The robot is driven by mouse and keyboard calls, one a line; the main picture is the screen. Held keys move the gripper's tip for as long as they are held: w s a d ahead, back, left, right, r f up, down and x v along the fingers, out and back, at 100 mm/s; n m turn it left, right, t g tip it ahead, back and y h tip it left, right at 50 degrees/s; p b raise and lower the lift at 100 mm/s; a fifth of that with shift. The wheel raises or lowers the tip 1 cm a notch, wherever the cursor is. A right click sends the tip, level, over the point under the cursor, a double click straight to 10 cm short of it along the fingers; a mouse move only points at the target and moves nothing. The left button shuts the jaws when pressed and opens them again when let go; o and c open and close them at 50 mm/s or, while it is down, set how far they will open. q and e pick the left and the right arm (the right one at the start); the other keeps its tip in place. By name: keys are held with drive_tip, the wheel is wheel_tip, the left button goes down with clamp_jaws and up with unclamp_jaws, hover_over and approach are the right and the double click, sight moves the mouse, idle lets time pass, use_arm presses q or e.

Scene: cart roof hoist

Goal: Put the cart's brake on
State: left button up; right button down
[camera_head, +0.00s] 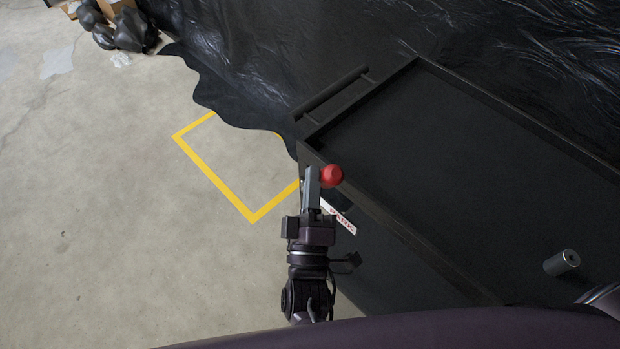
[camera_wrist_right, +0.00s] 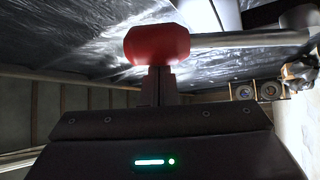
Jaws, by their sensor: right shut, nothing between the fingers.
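The cart (camera_head: 455,180) is a black tray-topped cart on the right of the head view. The brake lever's red knob (camera_head: 332,175) sticks out at the cart's near-left side. In the right wrist view the red knob (camera_wrist_right: 157,45) sits on a grey rod (camera_wrist_right: 250,39) that runs to the right. A white label (camera_head: 338,216) with red lettering, seemingly "PARK", is partly hidden behind my right gripper. My right gripper (camera_head: 312,182) is shut and empty, its fingertips right beside the knob. I cannot tell whether they touch it. My left gripper is out of view.
A yellow outline (camera_head: 213,178) marks the floor. Bags (camera_head: 130,30) are far left; the left floor is clear.

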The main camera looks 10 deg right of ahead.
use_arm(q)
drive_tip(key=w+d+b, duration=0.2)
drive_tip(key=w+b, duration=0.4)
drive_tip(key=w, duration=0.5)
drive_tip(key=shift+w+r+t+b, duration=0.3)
use_arm(e)
drive_tip(key=s+d+f+m+t+h, duration=0.1)
drive_tip(key=s+d+f+m+h, duration=0.2)
drive_tip(key=s+f+m+h, duration=0.2)
drive_tip(key=shift+d+m+h, duration=0.25)
drive_tip(key=shift+m+h, duration=0.15)
drive_tip(key=shift+m, duration=0.7)
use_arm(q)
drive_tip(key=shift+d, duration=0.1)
use_arm(e)
drive_tip(key=shift+f, duration=0.1)
drive_tip(key=shift+w, duration=0.1)
